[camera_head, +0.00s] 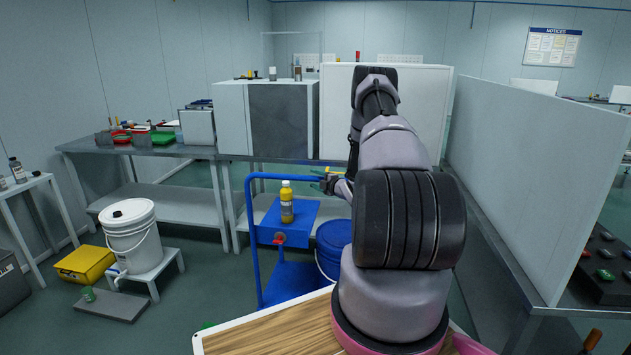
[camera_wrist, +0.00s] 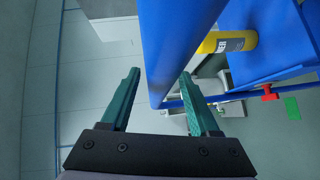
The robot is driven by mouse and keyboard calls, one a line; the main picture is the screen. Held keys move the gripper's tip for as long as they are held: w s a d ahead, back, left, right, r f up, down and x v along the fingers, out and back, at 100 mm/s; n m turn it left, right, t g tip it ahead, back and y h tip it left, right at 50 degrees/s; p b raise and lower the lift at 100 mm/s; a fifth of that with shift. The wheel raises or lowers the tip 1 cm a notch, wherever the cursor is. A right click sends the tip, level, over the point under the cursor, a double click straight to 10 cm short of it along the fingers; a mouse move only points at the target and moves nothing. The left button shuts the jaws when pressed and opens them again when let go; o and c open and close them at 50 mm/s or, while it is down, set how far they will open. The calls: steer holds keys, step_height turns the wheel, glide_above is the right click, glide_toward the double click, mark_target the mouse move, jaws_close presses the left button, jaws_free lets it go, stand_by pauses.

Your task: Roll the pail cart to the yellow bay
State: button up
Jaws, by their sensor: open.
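The blue cart (camera_head: 289,214) stands ahead, with a tall rail frame, an upper shelf and a lower deck. A yellow bottle (camera_head: 287,203) with a white cap stands on its upper shelf; it also shows in the wrist view (camera_wrist: 228,42). A blue pail (camera_head: 331,246) is at the cart's right, partly hidden by my arm; I cannot tell whether it stands on the cart. My gripper (camera_head: 327,181) is open at the cart's top rail. In the wrist view, a thick blue bar (camera_wrist: 170,45) lies between the fingers; contact cannot be told. No marked yellow bay is clearly visible.
A white bucket (camera_head: 131,240) sits on a small stand at left, beside a yellow box (camera_head: 84,264). A grey workbench (camera_head: 150,151) runs behind the cart. A pale panel (camera_head: 545,185) stands at right. Some floor is clear between bucket and cart.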

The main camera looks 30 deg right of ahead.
jaws_close()
stand_by(1.3)
